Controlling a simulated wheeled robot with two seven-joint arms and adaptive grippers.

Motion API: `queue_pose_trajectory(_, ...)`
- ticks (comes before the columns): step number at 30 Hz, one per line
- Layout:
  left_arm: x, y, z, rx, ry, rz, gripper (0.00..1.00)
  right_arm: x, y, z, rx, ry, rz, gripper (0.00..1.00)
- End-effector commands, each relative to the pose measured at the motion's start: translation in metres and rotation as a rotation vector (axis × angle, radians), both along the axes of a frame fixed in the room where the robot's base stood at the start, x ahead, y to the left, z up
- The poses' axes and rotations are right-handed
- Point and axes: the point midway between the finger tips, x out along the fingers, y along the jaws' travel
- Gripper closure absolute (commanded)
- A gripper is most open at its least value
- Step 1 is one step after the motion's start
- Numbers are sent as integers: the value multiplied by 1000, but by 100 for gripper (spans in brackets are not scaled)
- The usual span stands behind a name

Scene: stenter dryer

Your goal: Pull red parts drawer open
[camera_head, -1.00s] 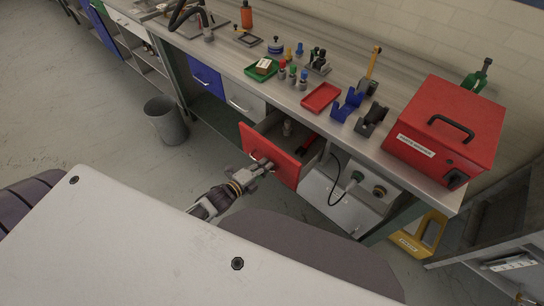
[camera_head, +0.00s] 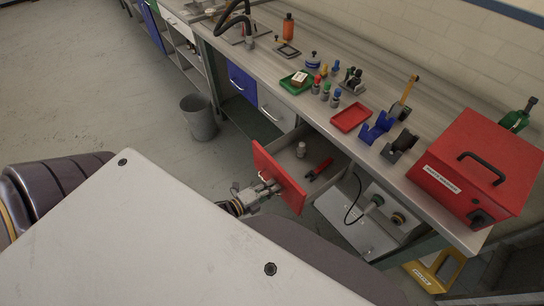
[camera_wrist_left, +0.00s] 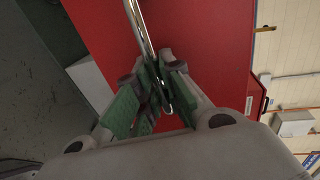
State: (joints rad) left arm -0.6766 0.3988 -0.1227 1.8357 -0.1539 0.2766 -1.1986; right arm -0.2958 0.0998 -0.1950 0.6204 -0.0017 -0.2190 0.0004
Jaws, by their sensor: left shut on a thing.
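The red parts drawer (camera_head: 279,176) is pulled out from under the workbench, with its inside showing. In it are a small pale bottle (camera_head: 301,149) and a red-handled tool (camera_head: 319,169). My left gripper (camera_head: 268,188) is at the drawer's front. In the left wrist view its green-padded fingers (camera_wrist_left: 153,92) are shut around the metal bar handle (camera_wrist_left: 142,28), against the red front (camera_wrist_left: 205,45). My right gripper is not in view.
A blue drawer (camera_head: 242,83) and a grey drawer (camera_head: 276,107) sit shut to the left. A grey bin (camera_head: 199,118) stands on the floor. The bench top holds a green tray (camera_head: 296,83), a red tray (camera_head: 351,117) and a red box (camera_head: 478,165). Floor left of the drawer is clear.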

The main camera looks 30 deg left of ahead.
Motion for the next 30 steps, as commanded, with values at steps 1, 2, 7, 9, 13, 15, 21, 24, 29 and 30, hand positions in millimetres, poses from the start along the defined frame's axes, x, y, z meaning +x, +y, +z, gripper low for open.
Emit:
queue_pose_trajectory(1, -1, 0, -2, 2, 5, 0, 100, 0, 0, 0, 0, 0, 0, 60)
queue_pose_trajectory(2, -1, 0, -2, 2, 5, 0, 100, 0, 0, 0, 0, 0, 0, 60)
queue_pose_trajectory(7, -1, 0, -2, 1, 4, 0, 81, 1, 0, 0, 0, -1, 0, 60)
queue_pose_trajectory(9, -1, 0, -1, 1, 3, 0, 81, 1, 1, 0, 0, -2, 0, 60)
queue_pose_trajectory(13, 0, 0, -1, 1, 2, 0, 81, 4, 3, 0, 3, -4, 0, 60)
queue_pose_trajectory(15, 0, 0, -1, 0, 1, 0, 81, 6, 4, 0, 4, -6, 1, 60)
queue_pose_trajectory(21, -4, 1, 0, -1, 1, 0, 81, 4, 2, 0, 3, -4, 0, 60)
queue_pose_trajectory(24, -9, 3, 1, 0, 2, 0, 81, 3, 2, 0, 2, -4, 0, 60)
queue_pose_trajectory(29, -20, 7, 3, -1, 3, 0, 81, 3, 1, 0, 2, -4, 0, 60)
queue_pose_trajectory(30, -23, 8, 4, -1, 3, 0, 81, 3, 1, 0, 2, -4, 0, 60)
